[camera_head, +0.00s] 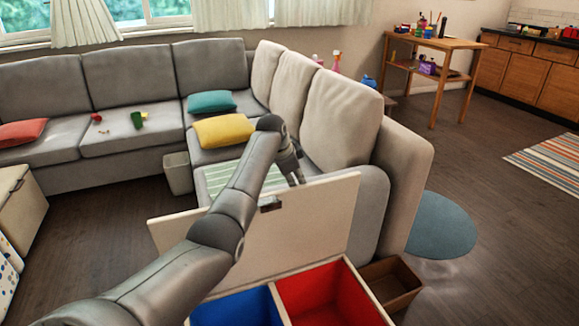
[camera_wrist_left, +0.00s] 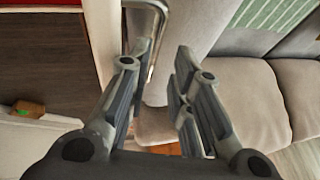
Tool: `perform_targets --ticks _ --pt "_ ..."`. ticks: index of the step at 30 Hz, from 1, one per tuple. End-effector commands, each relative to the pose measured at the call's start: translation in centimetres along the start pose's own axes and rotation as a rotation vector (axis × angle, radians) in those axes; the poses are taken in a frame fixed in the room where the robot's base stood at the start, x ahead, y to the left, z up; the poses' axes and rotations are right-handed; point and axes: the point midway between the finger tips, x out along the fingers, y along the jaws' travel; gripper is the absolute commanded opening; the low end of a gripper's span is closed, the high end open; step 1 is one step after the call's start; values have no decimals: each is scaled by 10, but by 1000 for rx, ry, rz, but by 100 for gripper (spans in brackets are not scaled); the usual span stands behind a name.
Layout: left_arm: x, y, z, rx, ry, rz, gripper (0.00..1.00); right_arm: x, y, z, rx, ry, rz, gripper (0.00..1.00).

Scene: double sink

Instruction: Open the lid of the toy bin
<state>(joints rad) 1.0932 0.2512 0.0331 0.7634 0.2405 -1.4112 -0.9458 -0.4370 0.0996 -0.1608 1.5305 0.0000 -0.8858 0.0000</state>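The toy bin (camera_head: 357,283) is at the bottom of the head view, with a blue compartment on the left and a red one on the right showing from above. Its cream lid (camera_head: 325,215) is raised, standing up at the back of the bin, with a dark latch piece (camera_head: 271,203) near its top edge. My left gripper (camera_head: 296,176) is at the lid's top edge, with my arm crossing in front of the lid. In the left wrist view the gripper's fingers (camera_wrist_left: 162,62) are apart with nothing held between them. Whether they touch the lid cannot be told. My right gripper is not in view.
A grey sectional sofa (camera_head: 115,92) stands behind the lid, its near end close to it. A brown open box (camera_head: 393,287) is on the floor right of the bin. A small grey bin (camera_head: 178,174) stands left.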

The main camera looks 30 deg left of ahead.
Motion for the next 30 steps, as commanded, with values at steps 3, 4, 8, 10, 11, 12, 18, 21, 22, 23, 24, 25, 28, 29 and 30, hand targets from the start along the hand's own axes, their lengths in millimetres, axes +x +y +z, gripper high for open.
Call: perform_targets --ticks 3,4,8,10,11,12,18,21,22,23,24,25,28,29,30 --pt "-16 0 -1 0 1 -1 19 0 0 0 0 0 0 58" --pt "-20 1 -1 1 1 0 19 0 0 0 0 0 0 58" --pt "-37 2 -1 2 1 3 19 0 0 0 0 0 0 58" --pt "-46 2 -1 2 2 3 19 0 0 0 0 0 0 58" --pt "-49 2 -1 1 2 2 19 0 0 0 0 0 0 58" --pt "-53 2 -1 1 2 3 19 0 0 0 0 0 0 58" --pt "-64 3 -1 1 0 4 19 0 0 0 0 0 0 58" --pt "-64 3 -1 1 0 5 19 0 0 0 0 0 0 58" --pt "-64 3 -1 1 1 5 19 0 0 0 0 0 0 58" --pt "-64 3 -1 1 1 5 19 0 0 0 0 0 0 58" --pt "-64 3 -1 1 1 5 19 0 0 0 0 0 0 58" --pt "-64 3 -1 1 1 5 19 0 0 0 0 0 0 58" --pt "-64 3 -1 2 1 5 19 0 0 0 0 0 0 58" --pt "-64 3 -1 2 1 5 19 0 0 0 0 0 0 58" --pt "-64 3 -1 2 1 5 19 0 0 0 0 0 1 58"
